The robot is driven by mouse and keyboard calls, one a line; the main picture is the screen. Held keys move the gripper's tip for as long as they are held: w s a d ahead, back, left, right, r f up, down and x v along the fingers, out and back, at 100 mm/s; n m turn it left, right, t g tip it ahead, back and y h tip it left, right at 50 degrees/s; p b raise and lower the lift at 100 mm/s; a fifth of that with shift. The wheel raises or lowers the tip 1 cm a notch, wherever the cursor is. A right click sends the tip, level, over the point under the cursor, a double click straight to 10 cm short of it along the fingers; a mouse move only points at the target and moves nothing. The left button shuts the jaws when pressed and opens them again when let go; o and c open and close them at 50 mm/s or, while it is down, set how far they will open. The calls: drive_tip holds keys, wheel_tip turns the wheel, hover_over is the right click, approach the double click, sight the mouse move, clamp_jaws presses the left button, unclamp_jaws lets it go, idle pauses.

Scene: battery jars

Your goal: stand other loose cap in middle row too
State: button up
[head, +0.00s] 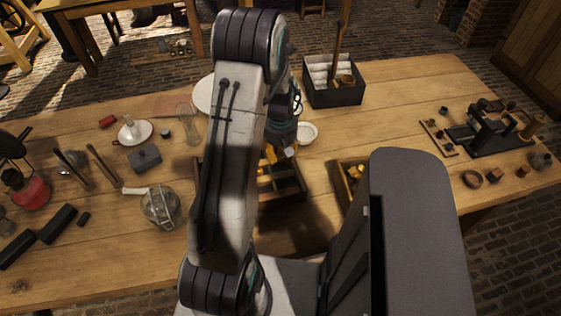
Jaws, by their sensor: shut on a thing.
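My gripper (280,152) points down over the dark divided tray (292,196), just behind my forearm. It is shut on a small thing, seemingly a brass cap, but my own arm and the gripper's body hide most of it. The tray has several rows between dark dividers. Its left part is hidden behind my arm, so I cannot tell what stands in the middle row. Small brass-coloured pieces show in the tray near the gripper. A second dark box (341,189) with brass pieces stands to the right, partly covered by my body.
A white bowl (307,132) stands just behind the tray. A black box with white rolls (333,93) is at the back. A glass jar (160,207) and black blocks lie left. A black device (490,132) is at right. Bare wood lies between the black box and device.

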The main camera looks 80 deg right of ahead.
sight(280, 171)
drive_tip(key=shift+f+p, duration=0.3)
drive_tip(key=shift+f, duration=1.55)
drive_tip(key=shift+a+f+b, duration=0.1)
drive_tip(key=shift+f+b, duration=0.2)
drive_tip(key=shift+b, duration=0.1)
drive_tip(key=shift+a+f+b, duration=0.2)
drive_tip(key=shift+f+b, duration=0.15)
drive_tip(key=shift+f, duration=0.05)
clamp_jaws()
drive_tip(key=o, duration=0.5)
unclamp_jaws()
drive_tip(key=shift+o, duration=0.2)
drive_tip(key=shift+d+r+p, duration=0.1)
drive_tip(key=shift+r+p, duration=0.75)
wheel_tip(280, 171, up, 12)
drive_tip(key=shift+d+f+b, duration=0.1)
drive_tip(key=shift+d+b, duration=0.05)
drive_tip(key=shift+b, duration=0.25)
